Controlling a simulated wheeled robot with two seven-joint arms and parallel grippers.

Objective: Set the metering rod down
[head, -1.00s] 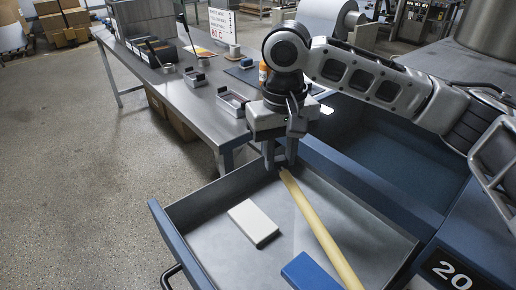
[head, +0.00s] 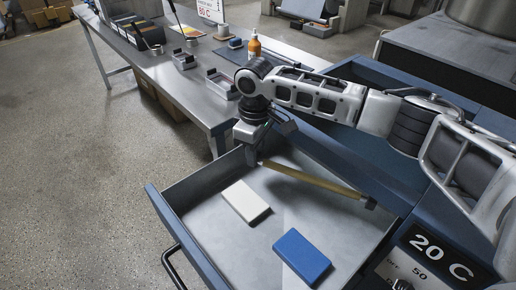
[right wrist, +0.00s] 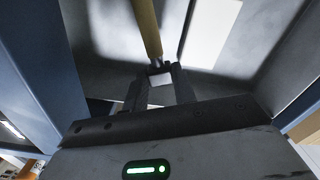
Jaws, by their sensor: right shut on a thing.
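The metering rod (head: 315,181) is a long yellow rod with a dark end at the right. In the head view it slants across the open drawer (head: 290,212), near its back wall. I cannot tell whether it touches the drawer floor. My right gripper (head: 254,158) is at the rod's left end, inside the drawer's far corner, and is shut on it. In the right wrist view the fingers (right wrist: 160,76) close around the dark end of the rod (right wrist: 147,28). My left gripper is not in view.
A white block (head: 246,201) and a blue block (head: 302,256) lie in the drawer, in front of the rod. A steel workbench (head: 185,95) with trays and an orange bottle (head: 254,46) stands behind. A "20 C" panel (head: 440,253) is at the lower right.

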